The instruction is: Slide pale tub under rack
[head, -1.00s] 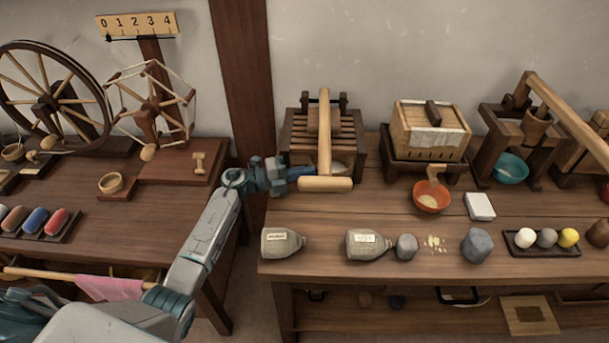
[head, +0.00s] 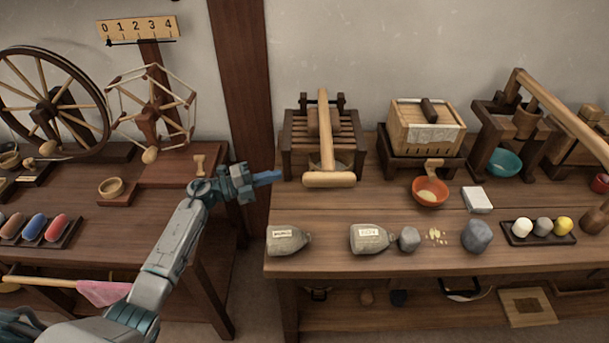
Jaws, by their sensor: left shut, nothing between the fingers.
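The slatted dark wooden rack (head: 296,150) stands at the left end of the right-hand table, against the wall. A pale tub (head: 342,165) shows in small part low at the rack's front, under its slats. The rack's light wooden lever and cross handle (head: 330,180) hide most of the tub, so I cannot tell exactly how far under it sits. My left gripper (head: 272,176) is shut and empty, left of the rack and apart from it, near the table's left edge. My right gripper is out of view.
Two grey labelled bottles (head: 289,240) lie along the table's front. An orange bowl (head: 430,191), a white block (head: 477,200) and a tray of balls (head: 540,238) are further right.

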